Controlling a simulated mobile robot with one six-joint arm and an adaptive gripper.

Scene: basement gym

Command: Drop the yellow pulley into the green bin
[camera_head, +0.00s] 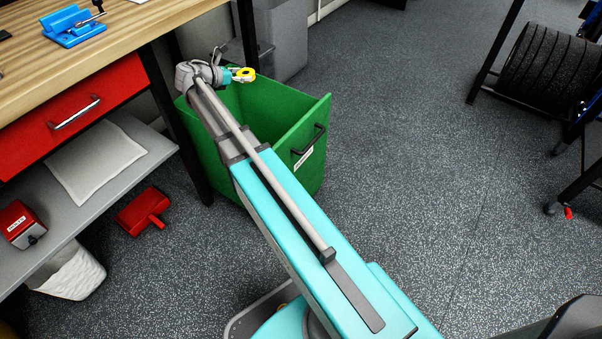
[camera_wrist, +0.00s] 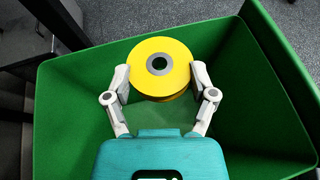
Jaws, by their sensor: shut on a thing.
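The yellow pulley (camera_wrist: 178,85) is a round yellow disc with a grey hub and a dark centre hole. My gripper (camera_wrist: 160,84) is shut on it, one finger on each side, in the wrist view. The green bin (camera_wrist: 65,95) lies below and around the pulley in that view, with its walls on both sides and its floor under the pulley. In the head view the pulley (camera_head: 244,75) and my gripper (camera_head: 236,74) are over the open top of the green bin (camera_head: 306,118). The gap between pulley and bin floor is hard to judge.
A wooden workbench (camera_head: 130,30) with a red drawer (camera_head: 60,112) stands left of the bin. A grey bin (camera_head: 283,35) stands behind it. A red dustpan-like tool (camera_head: 143,210) lies on the floor. A weight rack (camera_head: 540,68) is at right. The floor between is clear.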

